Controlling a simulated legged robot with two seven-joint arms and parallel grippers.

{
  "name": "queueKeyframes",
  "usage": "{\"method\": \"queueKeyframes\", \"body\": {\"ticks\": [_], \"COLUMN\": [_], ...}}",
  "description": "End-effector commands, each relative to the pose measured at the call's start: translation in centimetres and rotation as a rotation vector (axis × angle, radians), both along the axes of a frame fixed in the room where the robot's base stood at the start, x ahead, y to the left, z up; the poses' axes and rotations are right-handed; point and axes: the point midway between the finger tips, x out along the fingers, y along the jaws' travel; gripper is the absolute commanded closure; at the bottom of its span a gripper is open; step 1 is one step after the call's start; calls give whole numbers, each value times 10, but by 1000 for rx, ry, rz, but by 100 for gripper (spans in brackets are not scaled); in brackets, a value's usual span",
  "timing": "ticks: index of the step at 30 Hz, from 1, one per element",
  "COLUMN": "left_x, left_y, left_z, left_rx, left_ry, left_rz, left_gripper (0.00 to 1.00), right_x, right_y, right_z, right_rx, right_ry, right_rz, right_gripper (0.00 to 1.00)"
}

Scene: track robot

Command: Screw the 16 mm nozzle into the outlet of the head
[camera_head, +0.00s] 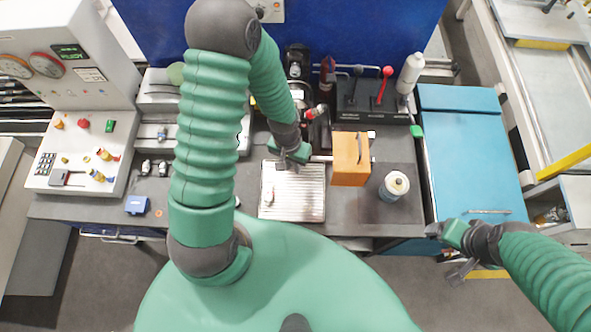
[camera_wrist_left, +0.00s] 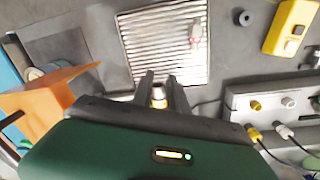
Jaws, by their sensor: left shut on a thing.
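My left gripper (camera_head: 291,160) is over the back edge of the ribbed metal tray (camera_head: 294,212). In the left wrist view its two dark fingers (camera_wrist_left: 161,88) are shut on a small brass-and-white piece (camera_wrist_left: 159,97), which looks like the nozzle. Its size marking cannot be read. A second small piece, red and silver, lies on the tray (camera_head: 269,196); it also shows in the left wrist view (camera_wrist_left: 195,34). The head with its outlet cannot be made out clearly; dark fittings behind my left gripper are partly hidden by my arm. My right gripper (camera_head: 447,250) is open and empty.
An orange block (camera_head: 350,160) stands right of the tray, with a white-topped jar (camera_head: 396,185) beyond it. A lever box (camera_head: 372,98) and white bottle (camera_head: 410,73) stand behind. A gauge console (camera_head: 75,150) is at left. A blue bench (camera_head: 470,150) is right.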

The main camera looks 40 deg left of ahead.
Motion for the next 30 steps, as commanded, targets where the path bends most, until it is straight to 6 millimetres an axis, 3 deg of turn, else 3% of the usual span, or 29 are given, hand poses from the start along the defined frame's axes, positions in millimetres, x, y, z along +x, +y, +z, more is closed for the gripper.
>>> {"method": "queueKeyframes", "body": {"ticks": [10, 30], "left_x": [19, 17], "left_y": [6, 14], "left_z": [1, 2], "left_rx": [5, -4], "left_ry": [2, -1], "left_rz": [0, 6], "left_gripper": [100, 100], "right_x": [0, 0], "right_y": [0, 0], "right_z": [5, 8], "right_rx": [0, 0], "right_ry": [0, 0], "right_rz": [1, 1], "right_gripper": [21, 21]}}
